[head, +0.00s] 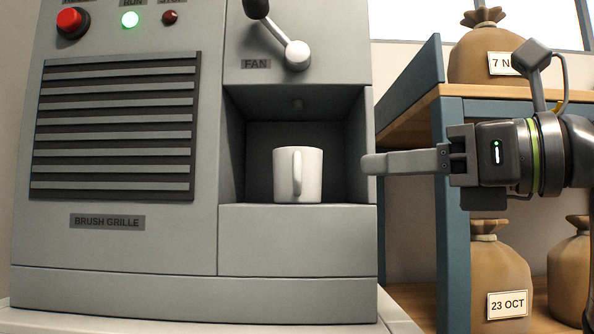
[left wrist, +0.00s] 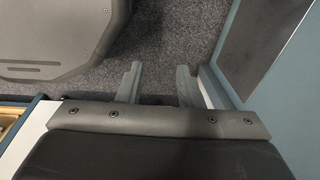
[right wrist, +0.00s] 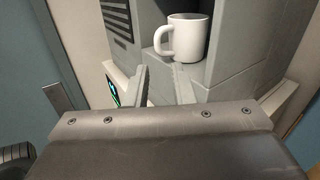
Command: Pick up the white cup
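The white cup (head: 309,176) stands upright on the floor of the recess in the grey machine (head: 298,240), its handle facing the front. My right gripper (head: 368,164) is at the right of the recess, its fingers pointing left toward the cup without touching it. In the right wrist view the cup (right wrist: 187,40) is beyond the two fingers (right wrist: 160,80), which are apart with nothing between them. My left gripper (left wrist: 160,80) shows only in its wrist view, its fingers apart and empty above a grey carpet.
The recess walls enclose the cup at the sides and back. A fan lever (head: 297,54) hangs above the recess. A blue-framed wooden shelf (head: 420,115) with brown sacks (head: 500,262) stands at the right, behind my right arm.

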